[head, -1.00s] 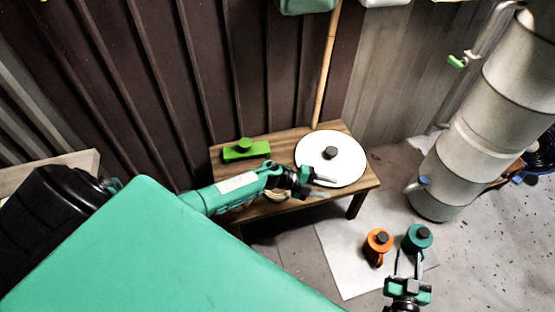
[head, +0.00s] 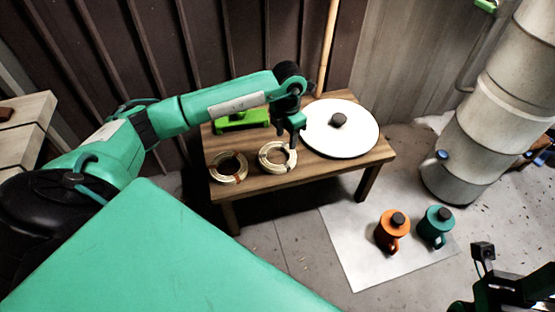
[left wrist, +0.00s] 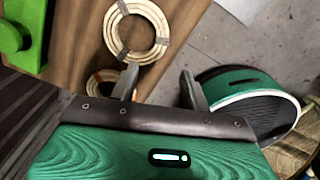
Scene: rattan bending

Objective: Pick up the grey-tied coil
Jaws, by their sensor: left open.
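Two pale rattan coils lie flat on the wooden table. The right coil (head: 264,157) shows whole in the left wrist view (left wrist: 111,30), with pale greyish bands on its ring; it appears to be the grey-tied one. The left coil (head: 215,171) has an orange-red tie; in the left wrist view (left wrist: 91,88) a finger and the wrist partly hide it. My left gripper (head: 296,142) points down at the right coil's back right side and overlaps it in the head view. It is open and empty, its fingers (left wrist: 158,86) apart. My right gripper (head: 490,268) is at the lower right, partly cut off.
The wooden table (head: 310,177) also bears a green block with a knob (head: 240,119) and a white disc (head: 355,143) with a dark knob, close right of the gripper.

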